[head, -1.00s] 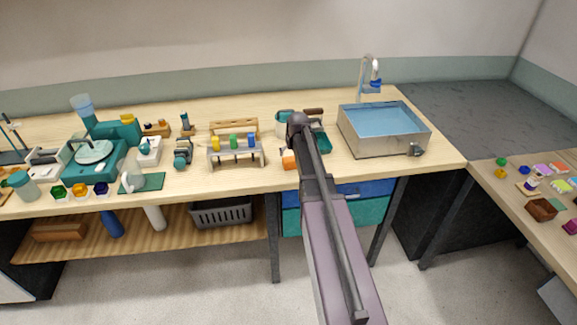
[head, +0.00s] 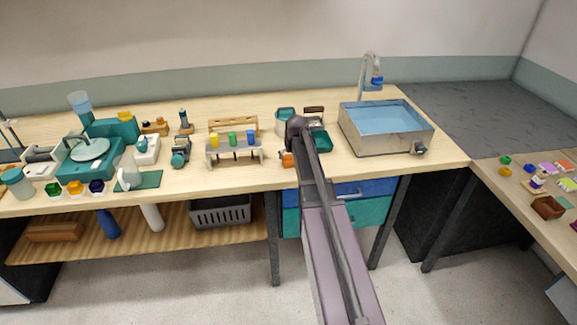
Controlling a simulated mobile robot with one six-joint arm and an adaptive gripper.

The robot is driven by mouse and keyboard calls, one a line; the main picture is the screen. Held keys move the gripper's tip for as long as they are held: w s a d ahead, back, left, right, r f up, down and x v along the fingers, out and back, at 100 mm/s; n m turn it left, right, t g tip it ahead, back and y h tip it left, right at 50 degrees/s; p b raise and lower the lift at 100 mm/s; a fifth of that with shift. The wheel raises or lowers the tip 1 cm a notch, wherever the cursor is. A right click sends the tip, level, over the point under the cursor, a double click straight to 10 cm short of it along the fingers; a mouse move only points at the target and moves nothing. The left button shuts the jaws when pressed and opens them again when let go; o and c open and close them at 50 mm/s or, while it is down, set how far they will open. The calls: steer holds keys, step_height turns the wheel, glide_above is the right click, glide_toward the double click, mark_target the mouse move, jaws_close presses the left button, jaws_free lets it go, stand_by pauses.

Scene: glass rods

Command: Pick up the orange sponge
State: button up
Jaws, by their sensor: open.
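A small orange block (head: 288,160), which looks like the orange sponge, is on the wooden bench near its front edge. It sits just left of my raised arm, and its right side is hidden by the arm. It is too small to make out its full shape. My arm reaches up from the bottom of the head view over the bench edge. My gripper cannot be made out; the arm's own links hide it, so its distance from the sponge does not show.
A rack with coloured vials (head: 234,150) stands left of the sponge. A metal sink (head: 386,128) with a tap is to the right. Drawers (head: 366,188) sit under the bench. Bare bench top lies between rack and arm.

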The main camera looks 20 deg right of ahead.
steer(key=shift+w+f, duration=0.2)
steer(key=shift+f, duration=0.25)
stand_by(0.3)
steer(key=c, duration=0.6)
